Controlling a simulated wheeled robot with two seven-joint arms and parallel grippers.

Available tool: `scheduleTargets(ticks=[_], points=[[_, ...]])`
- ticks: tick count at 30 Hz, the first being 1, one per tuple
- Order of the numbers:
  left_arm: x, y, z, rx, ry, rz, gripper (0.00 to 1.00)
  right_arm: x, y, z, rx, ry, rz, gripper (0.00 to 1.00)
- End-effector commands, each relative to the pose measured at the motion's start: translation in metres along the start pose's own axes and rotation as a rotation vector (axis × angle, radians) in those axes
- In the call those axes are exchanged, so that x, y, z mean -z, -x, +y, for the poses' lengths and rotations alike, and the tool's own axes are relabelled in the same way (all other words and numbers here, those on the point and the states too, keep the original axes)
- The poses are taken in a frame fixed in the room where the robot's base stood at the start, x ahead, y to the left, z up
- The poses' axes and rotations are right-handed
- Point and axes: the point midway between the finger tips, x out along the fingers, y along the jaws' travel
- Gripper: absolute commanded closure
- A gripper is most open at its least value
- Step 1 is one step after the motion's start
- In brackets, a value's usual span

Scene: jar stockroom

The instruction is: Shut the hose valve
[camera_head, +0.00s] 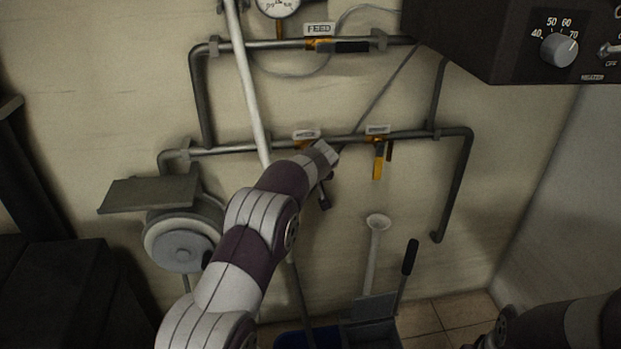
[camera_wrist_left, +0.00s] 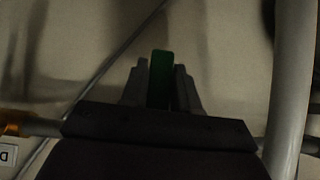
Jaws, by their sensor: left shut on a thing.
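The middle valve sits on the lower pipe (camera_head: 350,138), with a brass body and a small label (camera_head: 307,134) too small to read. My left arm reaches up to it and covers its handle in the head view. In the left wrist view my left gripper (camera_wrist_left: 161,88) is shut on a green handle (camera_wrist_left: 161,66), which stands between the two dark fingers. The handle's far end shows past the fingertips. Which label belongs to the hose valve I cannot read. My right gripper is out of view; only part of my right arm shows at lower right.
A valve with a yellow handle (camera_head: 377,165) hangs to the right on the same pipe. The FEED valve with a black handle (camera_head: 350,47) is on the upper pipe. A white pole (camera_head: 246,80) crosses at left. A dark heater box (camera_head: 500,40) overhangs the upper right.

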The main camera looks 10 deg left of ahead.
Motion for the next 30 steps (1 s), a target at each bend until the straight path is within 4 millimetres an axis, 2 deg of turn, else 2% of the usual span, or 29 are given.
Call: scheduleTargets(ticks=[1,10,11,12,13,23,26,30], points=[[0.006,0.002,-0.001,-0.002,0.002,0.013,1.00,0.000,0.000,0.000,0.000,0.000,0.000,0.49],[0.008,0.003,-0.001,-0.002,0.002,0.016,1.00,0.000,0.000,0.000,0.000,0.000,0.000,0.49],[0.008,0.003,-0.001,-0.002,0.002,0.016,0.67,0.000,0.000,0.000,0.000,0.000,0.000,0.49],[0.008,0.003,-0.001,-0.003,0.003,0.017,0.54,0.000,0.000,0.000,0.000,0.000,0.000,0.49],[0.008,0.003,-0.001,-0.003,0.003,0.016,0.49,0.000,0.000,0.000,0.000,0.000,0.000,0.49],[0.004,0.004,0.000,-0.001,0.001,0.008,0.49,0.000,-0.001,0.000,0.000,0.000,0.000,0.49],[0.004,0.016,0.000,-0.002,0.001,0.008,0.49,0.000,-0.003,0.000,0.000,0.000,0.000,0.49],[0.004,0.047,0.000,-0.003,0.000,0.010,0.49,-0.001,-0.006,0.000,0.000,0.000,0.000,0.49]])
